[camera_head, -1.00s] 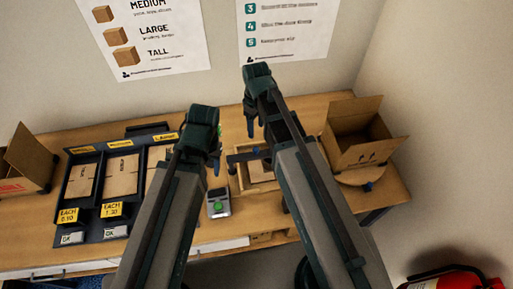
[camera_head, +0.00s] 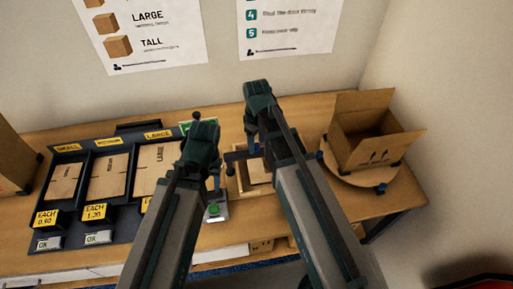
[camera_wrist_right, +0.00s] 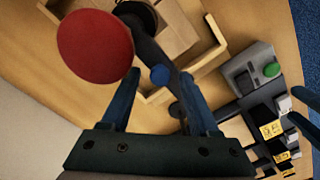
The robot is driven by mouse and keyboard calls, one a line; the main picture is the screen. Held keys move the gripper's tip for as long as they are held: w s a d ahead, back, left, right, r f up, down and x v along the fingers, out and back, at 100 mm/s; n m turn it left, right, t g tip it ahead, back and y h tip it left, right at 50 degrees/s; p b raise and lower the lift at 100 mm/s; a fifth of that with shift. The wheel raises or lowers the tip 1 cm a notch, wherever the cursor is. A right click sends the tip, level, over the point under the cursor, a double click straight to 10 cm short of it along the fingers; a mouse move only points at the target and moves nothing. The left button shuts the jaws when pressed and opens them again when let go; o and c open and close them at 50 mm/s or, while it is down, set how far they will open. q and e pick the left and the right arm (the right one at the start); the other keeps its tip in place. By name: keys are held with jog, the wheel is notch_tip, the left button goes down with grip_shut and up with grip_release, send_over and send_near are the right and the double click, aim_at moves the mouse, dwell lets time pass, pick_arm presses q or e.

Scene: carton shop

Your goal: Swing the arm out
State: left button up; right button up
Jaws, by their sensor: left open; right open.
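A dark swing arm (camera_head: 240,155) lies over a wooden tray holding brown carton pieces. In the right wrist view the dark arm (camera_wrist_right: 148,48) bears a blue knob (camera_wrist_right: 160,75), and a large red round knob (camera_wrist_right: 95,47) is close to the camera. My right gripper (camera_head: 252,140) is above the tray, partly hiding it. In its wrist view, the open fingers (camera_wrist_right: 158,110) lie on either side of the blue knob in the picture; contact cannot be told. My left gripper (camera_head: 214,178) is open, empty-looking, left of the tray near a green-buttoned device (camera_head: 214,209).
An open carton (camera_head: 368,135) stands on a round wooden turntable (camera_head: 345,180) at right. A dark rack (camera_head: 82,189) with flat cartons stands at left. Another carton (camera_head: 12,160) is at the far left. The wall is close behind the bench.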

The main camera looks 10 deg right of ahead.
jog(key=shift+f, duration=0.1)
grip_shut()
dwell(0.3)
dwell(1.1)
